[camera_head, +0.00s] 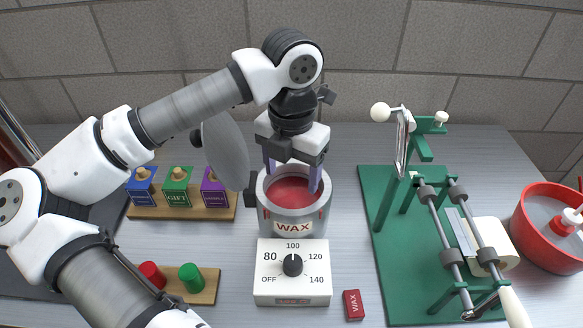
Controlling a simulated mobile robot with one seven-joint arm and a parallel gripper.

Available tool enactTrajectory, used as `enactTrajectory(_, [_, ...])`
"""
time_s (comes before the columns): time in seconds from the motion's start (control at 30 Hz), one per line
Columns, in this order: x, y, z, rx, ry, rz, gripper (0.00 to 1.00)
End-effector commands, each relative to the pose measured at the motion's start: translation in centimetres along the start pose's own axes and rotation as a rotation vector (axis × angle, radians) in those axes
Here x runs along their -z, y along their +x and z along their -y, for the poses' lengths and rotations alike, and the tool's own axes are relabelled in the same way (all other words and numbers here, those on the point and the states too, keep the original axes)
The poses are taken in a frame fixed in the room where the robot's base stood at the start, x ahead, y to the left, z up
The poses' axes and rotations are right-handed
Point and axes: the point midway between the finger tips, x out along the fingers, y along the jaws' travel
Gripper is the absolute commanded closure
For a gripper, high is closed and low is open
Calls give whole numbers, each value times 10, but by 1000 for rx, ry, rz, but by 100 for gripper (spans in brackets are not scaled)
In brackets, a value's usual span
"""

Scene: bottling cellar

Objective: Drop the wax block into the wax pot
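The wax block (354,305) is a small dark red block marked WAX, lying on the table to the right of the dial box. The wax pot (325,212) is a grey round pot with a WAX label and dark red wax (290,192) inside. Its grey round lid (226,150) appears to stand open, tilted up at the pot's left side. I cannot tell how far the fingertips are above the wax.
The pot stands behind a white dial box (292,287). A green machine with rods (395,270) fills the right side, beside a red bowl (530,245). At left are a wooden rack (165,212) with three stamps and a board (207,295) with red and green pieces.

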Motion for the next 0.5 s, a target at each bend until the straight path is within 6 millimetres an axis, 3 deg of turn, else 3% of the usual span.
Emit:
enactTrajectory(0.27, [0, -3, 0, -1, -1, 0, 30])
enactTrajectory(0.37, [0, -13, -1, -3, -2, 0, 30])
enactTrajectory(0.5, [-1, -40, -1, -4, -2, 2, 30])
